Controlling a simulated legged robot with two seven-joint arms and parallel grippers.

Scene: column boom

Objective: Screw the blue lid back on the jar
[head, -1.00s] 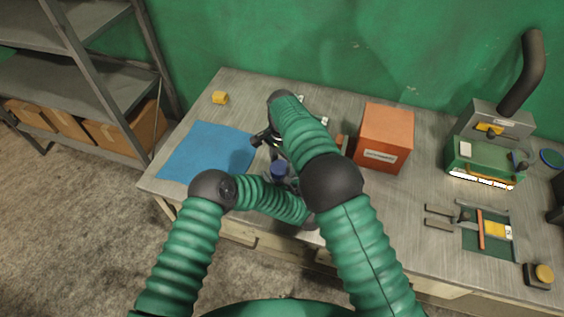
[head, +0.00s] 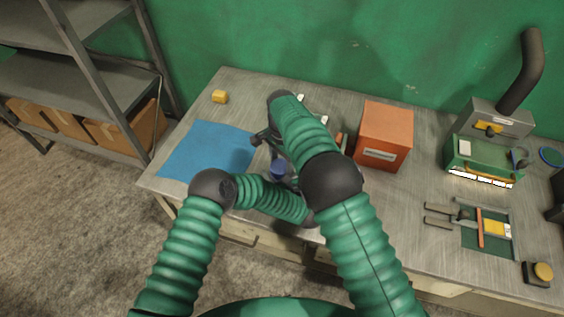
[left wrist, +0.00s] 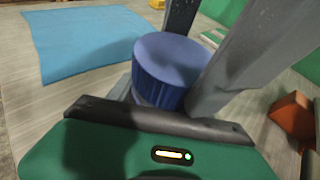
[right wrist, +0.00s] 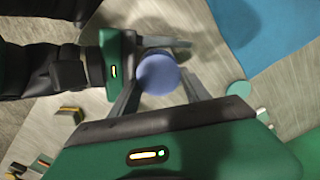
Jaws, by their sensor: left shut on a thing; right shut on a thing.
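The blue lid (head: 279,168) shows between my arms in the head view, over the near left part of the bench. In the left wrist view the ribbed lid (left wrist: 172,62) is upright, between the grey fingers of my right gripper. In the right wrist view the round lid top (right wrist: 157,73) sits between the fingertips of my right gripper (right wrist: 160,80), which is shut on it. My left gripper (right wrist: 165,45) reaches in from the side, below the lid, shut on the jar. The jar is almost wholly hidden under the lid and behind the fingers.
A blue mat (head: 205,152) lies left of the grippers, with a yellow block (head: 219,96) behind it. An orange box (head: 384,135) stands to the right. Farther right are a green machine (head: 484,160) and a small fixture (head: 485,228). My right arm hides some bench items.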

